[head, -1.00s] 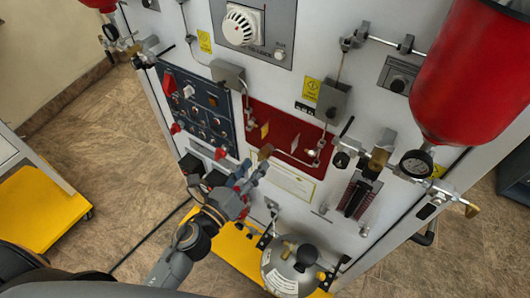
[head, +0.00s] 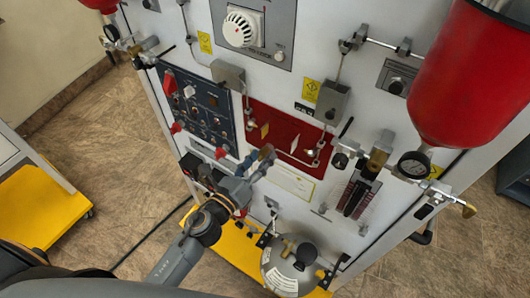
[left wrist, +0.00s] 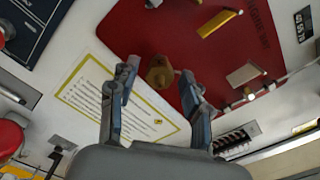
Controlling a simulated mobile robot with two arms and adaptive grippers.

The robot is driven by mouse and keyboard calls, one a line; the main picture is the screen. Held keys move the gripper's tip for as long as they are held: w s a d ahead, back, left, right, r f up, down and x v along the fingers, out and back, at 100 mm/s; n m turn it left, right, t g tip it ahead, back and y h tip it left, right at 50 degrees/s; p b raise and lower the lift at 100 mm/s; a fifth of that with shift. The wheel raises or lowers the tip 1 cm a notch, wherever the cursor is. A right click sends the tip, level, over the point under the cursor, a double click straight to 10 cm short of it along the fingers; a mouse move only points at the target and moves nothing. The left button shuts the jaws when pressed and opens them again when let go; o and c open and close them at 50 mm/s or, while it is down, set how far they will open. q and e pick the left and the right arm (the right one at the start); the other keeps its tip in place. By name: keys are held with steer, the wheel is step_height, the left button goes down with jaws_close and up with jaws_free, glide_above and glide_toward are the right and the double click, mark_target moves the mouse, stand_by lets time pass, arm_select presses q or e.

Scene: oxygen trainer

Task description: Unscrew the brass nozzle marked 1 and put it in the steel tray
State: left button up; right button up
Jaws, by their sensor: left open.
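A brass nozzle (left wrist: 160,75) sticks out at the lower left part of the red panel (left wrist: 205,45) in the left wrist view. I cannot read a mark on it. My left gripper (left wrist: 163,85) is open, with one finger on each side of the nozzle and gaps visible between. In the head view, my left gripper (head: 257,163) is at the panel's lower left edge and mostly hides the nozzle. My right gripper is not in view. I see no steel tray that I can make out.
A blue switch panel (head: 197,108) with red knobs is left of the gripper. A red tank (head: 470,75) and a gauge (head: 413,165) stick out at the right. A grey cylinder (head: 290,268) stands below. A yellow-based cart (head: 40,210) is at the left.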

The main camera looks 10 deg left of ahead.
arm_select(q)
jaws_close()
steer(key=shift+r+n, duration=0.1)
steer(key=shift+n, duration=1.6)
steer(key=shift+p, duration=0.3)
steer(key=n, duration=0.2)
steer(key=shift+n+p, duration=0.4)
steer(key=shift+n, duration=0.3)
